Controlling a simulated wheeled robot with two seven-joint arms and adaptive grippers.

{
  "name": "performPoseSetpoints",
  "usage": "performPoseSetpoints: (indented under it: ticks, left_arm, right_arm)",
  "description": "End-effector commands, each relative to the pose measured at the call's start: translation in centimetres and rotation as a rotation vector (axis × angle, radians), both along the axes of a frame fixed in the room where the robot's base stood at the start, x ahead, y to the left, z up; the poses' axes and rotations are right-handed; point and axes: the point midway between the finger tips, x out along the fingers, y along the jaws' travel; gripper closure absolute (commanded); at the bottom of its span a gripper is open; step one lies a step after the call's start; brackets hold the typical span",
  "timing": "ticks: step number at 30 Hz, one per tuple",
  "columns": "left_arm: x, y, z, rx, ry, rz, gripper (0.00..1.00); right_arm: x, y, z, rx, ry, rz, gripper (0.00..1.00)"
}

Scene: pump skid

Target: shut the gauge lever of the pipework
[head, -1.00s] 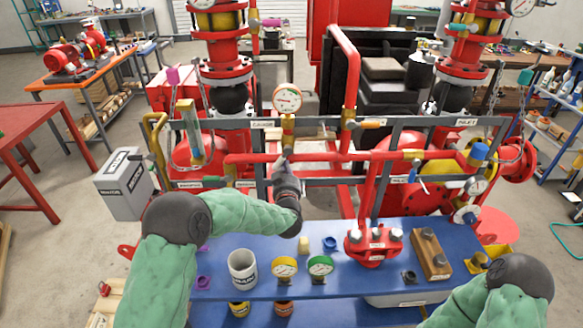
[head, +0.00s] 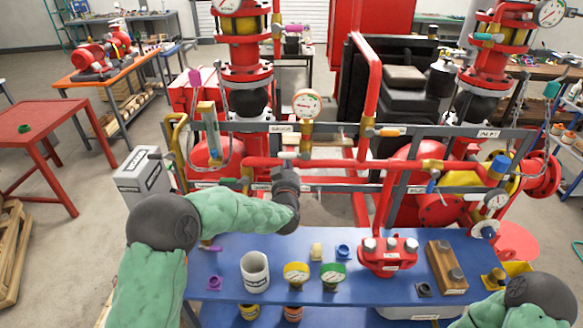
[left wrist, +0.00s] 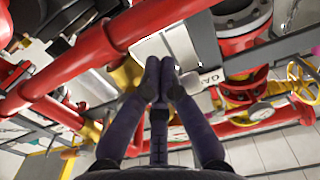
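The gauge (head: 307,103) stands on a brass valve body (head: 305,140) on the red pipe, beside a GAUGE label (head: 281,128). A small pale piece, seemingly the gauge lever (head: 288,155), points left from the valve's lower part. My left gripper (head: 284,165) is just below it, pointing up at the pipe. In the left wrist view its dark fingers (left wrist: 160,68) are together, with nothing clearly seen between them. Contact is unclear. My right gripper is out of view.
Grey frame rails and the red pipe (head: 340,161) surround the gripper closely. An orange-handled valve (head: 388,132) is to the right.

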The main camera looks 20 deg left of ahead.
Motion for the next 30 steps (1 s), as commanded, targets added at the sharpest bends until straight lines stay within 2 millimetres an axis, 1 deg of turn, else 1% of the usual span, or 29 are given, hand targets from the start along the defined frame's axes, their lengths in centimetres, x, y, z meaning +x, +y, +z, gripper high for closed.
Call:
performPoseSetpoints:
  ticks: [5, 12, 17, 20, 30]
  left_arm:
    - [0.0, 0.0, -0.1, 0.000, -0.001, 0.000, 1.00]
    - [0.0, 0.0, -1.1, 0.000, 0.000, 0.000, 1.00]
    - [-0.1, -0.1, -1.2, 0.000, 0.000, 0.000, 1.00]
    - [-0.6, -0.2, -1.1, 0.000, -0.001, -0.001, 1.00]
    - [-3.4, -1.0, -1.1, -0.001, -0.001, 0.000, 1.00]
  right_arm:
    - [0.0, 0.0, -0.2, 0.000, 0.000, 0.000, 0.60]
    - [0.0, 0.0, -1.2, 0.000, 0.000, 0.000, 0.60]
    - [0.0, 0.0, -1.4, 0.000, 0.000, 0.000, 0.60]
    - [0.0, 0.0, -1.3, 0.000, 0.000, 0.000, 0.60]
    - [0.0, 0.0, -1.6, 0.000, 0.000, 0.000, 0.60]
